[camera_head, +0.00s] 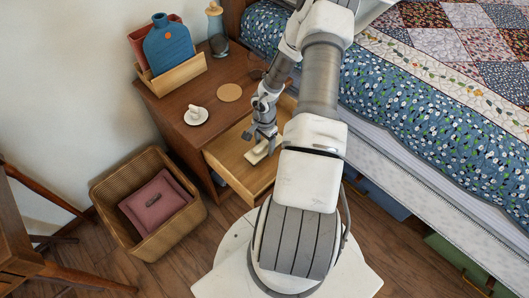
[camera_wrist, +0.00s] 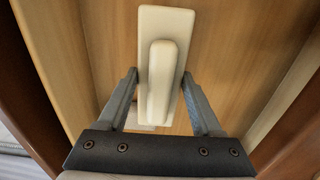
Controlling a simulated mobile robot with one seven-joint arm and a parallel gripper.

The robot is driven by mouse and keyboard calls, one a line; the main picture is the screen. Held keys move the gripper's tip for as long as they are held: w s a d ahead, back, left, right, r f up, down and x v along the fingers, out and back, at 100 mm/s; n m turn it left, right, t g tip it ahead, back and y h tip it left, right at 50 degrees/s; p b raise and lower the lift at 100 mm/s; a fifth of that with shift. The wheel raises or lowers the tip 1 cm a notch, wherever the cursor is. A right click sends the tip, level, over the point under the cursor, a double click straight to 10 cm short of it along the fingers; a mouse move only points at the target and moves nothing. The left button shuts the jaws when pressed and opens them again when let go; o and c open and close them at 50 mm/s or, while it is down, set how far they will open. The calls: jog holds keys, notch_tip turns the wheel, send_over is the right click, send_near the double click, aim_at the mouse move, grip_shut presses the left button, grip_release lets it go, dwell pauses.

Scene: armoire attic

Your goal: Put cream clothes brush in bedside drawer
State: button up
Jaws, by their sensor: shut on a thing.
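The cream clothes brush (camera_wrist: 172,22) is a pale block with a raised rounded handle. My gripper (camera_wrist: 160,76) is shut on it, one finger along each side. In the head view the brush (camera_head: 256,155) shows below my gripper (camera_head: 264,138), within the outline of the pulled-out bedside drawer (camera_head: 226,168). The drawer's wooden floor (camera_wrist: 100,40) lies behind the brush in the wrist view, with walls on both sides. I cannot tell whether the brush touches the floor. My arm hides the drawer's right part.
The bedside top holds a white cup on a saucer (camera_head: 196,117), a round coaster (camera_head: 229,92) and a blue bottle in a wooden holder (camera_head: 180,75). A wicker basket (camera_head: 150,247) with a pink folded cloth stands left of the drawer. The bed (camera_head: 430,95) is at right.

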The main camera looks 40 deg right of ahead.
aim_at(265, 151)
notch_tip(265, 151, down, 4)
jog(key=shift+r+b, duration=0.15)
jog(key=shift+b, duration=0.9)
jog(key=shift+r, duration=0.1)
jog(key=o, duration=1.3)
notch_tip(265, 151, up, 12)
jog(key=p, duration=0.7)
